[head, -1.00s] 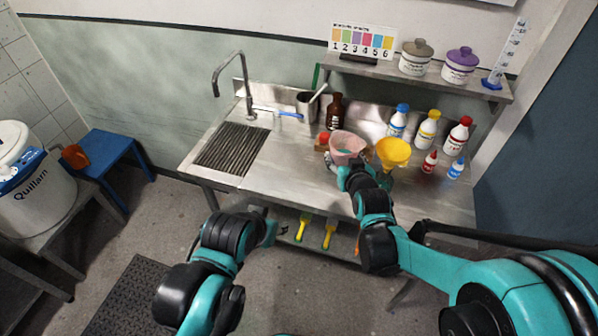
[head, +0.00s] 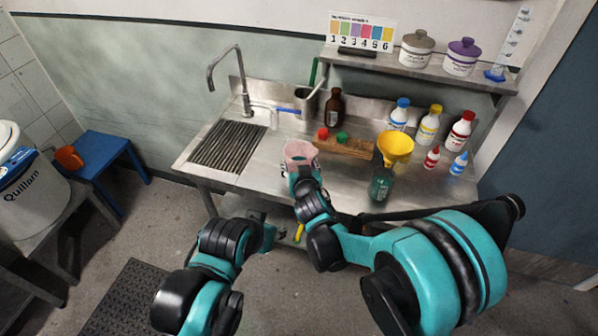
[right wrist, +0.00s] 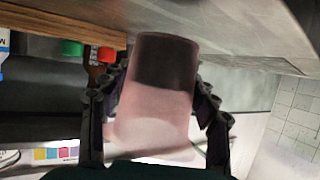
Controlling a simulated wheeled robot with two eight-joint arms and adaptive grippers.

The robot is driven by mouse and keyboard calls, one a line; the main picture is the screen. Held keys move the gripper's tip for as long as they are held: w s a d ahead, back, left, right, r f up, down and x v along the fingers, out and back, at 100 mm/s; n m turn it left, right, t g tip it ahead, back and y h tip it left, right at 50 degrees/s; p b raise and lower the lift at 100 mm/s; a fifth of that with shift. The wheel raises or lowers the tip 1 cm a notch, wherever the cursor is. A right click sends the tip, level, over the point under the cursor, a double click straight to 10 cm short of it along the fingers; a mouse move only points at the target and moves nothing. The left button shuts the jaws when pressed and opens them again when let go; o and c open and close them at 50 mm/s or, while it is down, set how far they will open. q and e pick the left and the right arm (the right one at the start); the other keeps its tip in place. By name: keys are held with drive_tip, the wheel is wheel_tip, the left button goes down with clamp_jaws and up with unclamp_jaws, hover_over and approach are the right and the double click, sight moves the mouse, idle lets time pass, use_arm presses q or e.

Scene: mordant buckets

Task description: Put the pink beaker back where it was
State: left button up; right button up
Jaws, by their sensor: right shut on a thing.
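The pink beaker (head: 300,153) is a translucent cup at the front middle of the steel bench, left of the wooden block (head: 352,146). My right gripper (head: 302,172) is shut on it. In the right wrist view the beaker (right wrist: 165,85) sits between the two dark fingers (right wrist: 160,115). I cannot tell whether its base touches the bench. My left gripper (head: 268,236) hangs in front of the bench, away from the beaker; its fingers are too unclear to read.
The wooden block carries a red and a green cap. A yellow funnel (head: 396,147) sits on a dark green bottle (head: 381,186) to the right. A brown bottle (head: 335,106), metal cup (head: 304,101) and drain grid (head: 229,147) lie behind and left. Bench between grid and beaker is clear.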

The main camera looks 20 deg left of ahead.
wheel_tip(320, 180, down, 2)
drive_tip(key=shift+f+b, duration=0.25)
drive_tip(key=shift+b, duration=0.1)
drive_tip(key=shift+f, duration=0.1)
drive_tip(key=o, duration=1.4)
drive_tip(key=shift+o, duration=0.2)
